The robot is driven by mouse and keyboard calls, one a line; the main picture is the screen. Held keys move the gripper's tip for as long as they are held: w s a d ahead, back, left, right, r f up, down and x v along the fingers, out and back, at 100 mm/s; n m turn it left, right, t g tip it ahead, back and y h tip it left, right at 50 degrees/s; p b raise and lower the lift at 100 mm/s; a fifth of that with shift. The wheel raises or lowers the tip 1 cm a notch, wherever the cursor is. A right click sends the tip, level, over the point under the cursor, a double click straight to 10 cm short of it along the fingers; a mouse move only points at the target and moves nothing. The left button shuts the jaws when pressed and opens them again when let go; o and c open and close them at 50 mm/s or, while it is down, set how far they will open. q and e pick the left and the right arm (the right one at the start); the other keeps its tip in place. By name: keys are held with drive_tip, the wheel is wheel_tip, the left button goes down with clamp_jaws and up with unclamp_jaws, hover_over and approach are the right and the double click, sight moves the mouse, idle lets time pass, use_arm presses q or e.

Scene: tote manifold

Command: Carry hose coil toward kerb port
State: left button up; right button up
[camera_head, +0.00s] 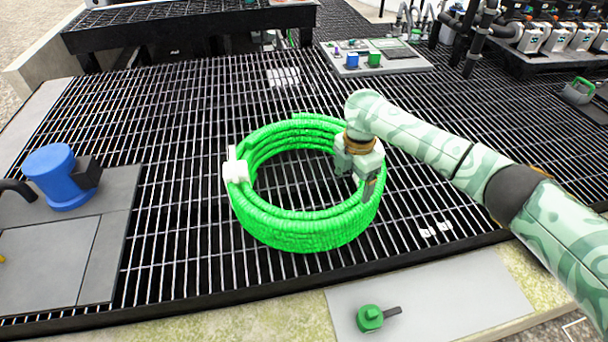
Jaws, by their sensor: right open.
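A bright green hose coil (300,230) lies flat on the dark floor grating. A white clip or fitting (237,170) sits on its left side. My right gripper (368,183) reaches in from the right and points down at the coil's right side. Its fingers are open and overlap the coil in the picture; whether they touch it I cannot tell. My left gripper is out of view. I cannot tell which fixture is the kerb port; a green valve fitting (370,318) with a dark handle stands on the grey slab at the front.
A blue fitting (55,176) with a dark hose stands on a grey plate at left. A panel (372,60) with blue and green blocks lies behind the coil. A dark bench (190,25) stands at the back left. The grating (190,250) around the coil is mostly clear.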

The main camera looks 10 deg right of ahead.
drive_tip(key=b, duration=0.3)
hover_over(347, 207)
wheel_tip(347, 207, down, 6)
drive_tip(key=shift+s+r, duration=0.1)
wheel_tip(347, 207, down, 4)
drive_tip(key=shift+f+b, duration=0.15)
drive_tip(key=shift+b, duration=0.85)
drive_tip(key=f+b, duration=0.1)
drive_tip(key=f, duration=0.1)
drive_tip(key=f+b, duration=0.2)
drive_tip(key=shift+w+d+f, duration=0.1)
drive_tip(key=shift+w+d, duration=0.05)
drive_tip(key=shift+w, duration=0.05)
drive_tip(key=shift+w+f+b, duration=0.15)
drive_tip(key=shift+f+b, duration=0.5)
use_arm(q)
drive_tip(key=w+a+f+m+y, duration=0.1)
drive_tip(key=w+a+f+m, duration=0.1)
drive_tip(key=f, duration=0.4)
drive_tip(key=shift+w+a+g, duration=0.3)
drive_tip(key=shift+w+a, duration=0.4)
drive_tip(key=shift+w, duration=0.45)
use_arm(e)
drive_tip(key=shift+r, duration=0.1)
clamp_jaws()
drive_tip(key=shift+r, duration=0.15)
